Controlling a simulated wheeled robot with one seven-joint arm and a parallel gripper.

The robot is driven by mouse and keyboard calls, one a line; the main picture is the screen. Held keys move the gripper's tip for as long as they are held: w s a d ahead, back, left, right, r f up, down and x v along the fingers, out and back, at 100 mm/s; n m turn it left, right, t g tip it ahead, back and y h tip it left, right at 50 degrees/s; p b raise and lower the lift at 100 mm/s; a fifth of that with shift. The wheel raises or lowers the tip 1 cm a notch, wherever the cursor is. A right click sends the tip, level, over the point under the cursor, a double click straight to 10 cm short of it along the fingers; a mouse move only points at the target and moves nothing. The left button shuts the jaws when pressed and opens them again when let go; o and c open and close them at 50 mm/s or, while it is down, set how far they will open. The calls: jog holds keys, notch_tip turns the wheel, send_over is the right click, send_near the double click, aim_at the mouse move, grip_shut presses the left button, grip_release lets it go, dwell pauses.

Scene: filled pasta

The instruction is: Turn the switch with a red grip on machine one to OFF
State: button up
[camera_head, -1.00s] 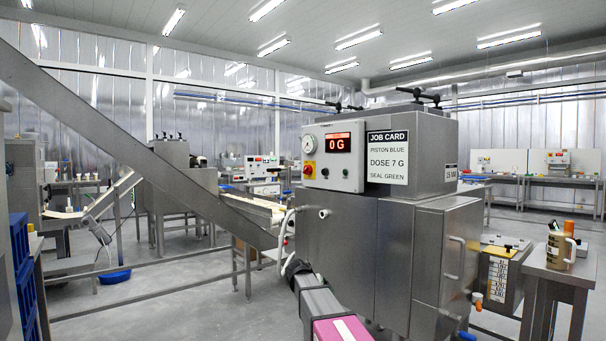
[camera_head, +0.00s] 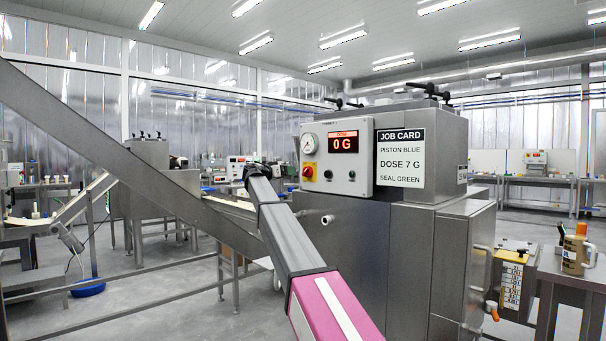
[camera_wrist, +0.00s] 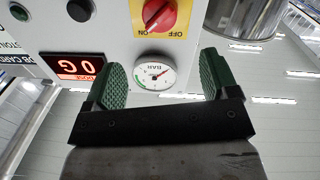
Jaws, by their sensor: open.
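The switch with a red grip (camera_head: 308,172) sits on a yellow plate at the lower left of machine one's control box (camera_head: 350,180). In the wrist view, which is upside down, the red grip (camera_wrist: 160,14) is at the top edge, partly cut off. Its white line slants toward the ON mark; the OFF mark (camera_wrist: 180,34) is beside it. My gripper (camera_wrist: 160,62) is open and empty, its green-padded fingers apart, with the pressure gauge (camera_wrist: 154,73) showing between them. In the head view my arm's far end is left of the box; the fingers are not clear there.
The red display (camera_wrist: 77,67) and a black button (camera_wrist: 80,10) are near the switch. A job card (camera_head: 400,158) is right of the display. A sloping metal conveyor (camera_head: 130,150) runs behind my arm. A mug (camera_head: 575,255) stands on the right-hand table.

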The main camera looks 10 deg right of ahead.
aim_at(304, 172)
jog(key=x, duration=1)
jog(key=shift+w+d+f, duration=0.1)
jog(key=shift+w+f, duration=0.05)
jog(key=c, duration=0.9)
